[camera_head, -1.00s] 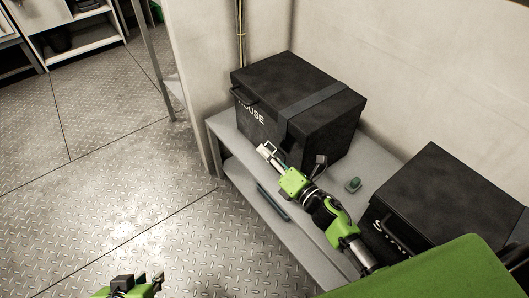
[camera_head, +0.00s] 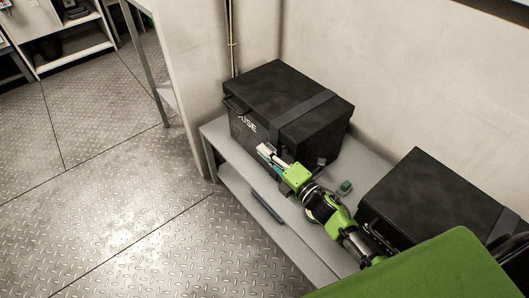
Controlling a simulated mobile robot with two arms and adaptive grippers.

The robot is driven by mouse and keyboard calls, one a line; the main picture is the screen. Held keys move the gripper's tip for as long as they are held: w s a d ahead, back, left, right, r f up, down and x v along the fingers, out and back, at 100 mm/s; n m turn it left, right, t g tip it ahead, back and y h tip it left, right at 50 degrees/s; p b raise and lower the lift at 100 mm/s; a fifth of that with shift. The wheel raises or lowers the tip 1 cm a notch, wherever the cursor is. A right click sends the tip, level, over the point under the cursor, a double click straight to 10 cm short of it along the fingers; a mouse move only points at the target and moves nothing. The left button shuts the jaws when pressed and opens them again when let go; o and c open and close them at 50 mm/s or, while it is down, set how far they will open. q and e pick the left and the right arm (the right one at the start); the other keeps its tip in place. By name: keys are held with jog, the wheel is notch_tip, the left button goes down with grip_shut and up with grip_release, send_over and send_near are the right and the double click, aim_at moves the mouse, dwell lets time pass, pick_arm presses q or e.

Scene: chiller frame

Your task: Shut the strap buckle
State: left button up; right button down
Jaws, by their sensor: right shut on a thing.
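A black box (camera_head: 246,101) with white lettering stands on a grey bench against the wall. A dark strap (camera_head: 305,107) runs across its lid and down the front face. My right gripper (camera_head: 264,151) is at the lower front of the box, where the strap comes down. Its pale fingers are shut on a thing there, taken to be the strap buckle. The buckle itself is too small and too covered by the gripper to make out, so its position cannot be told. My left gripper is out of view.
A second black box (camera_head: 432,192) stands to the right on the bench (camera_head: 222,140). A small green object (camera_head: 345,187) lies between the boxes. A dark bar-like item (camera_head: 266,206) rests on the lower shelf. The metal floor at left is clear.

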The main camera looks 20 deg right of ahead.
jog(key=shift+w+d+r, duration=0.2)
jog(key=shift+r, duration=0.2)
jog(key=c, duration=2.2)
grip_release()
jog(key=shift+c, duration=0.2)
jog(key=shift+s+f, duration=0.1)
jog(key=shift+f, duration=0.05)
jog(key=shift+a+f, duration=0.1)
jog(key=shift+f, duration=0.05)
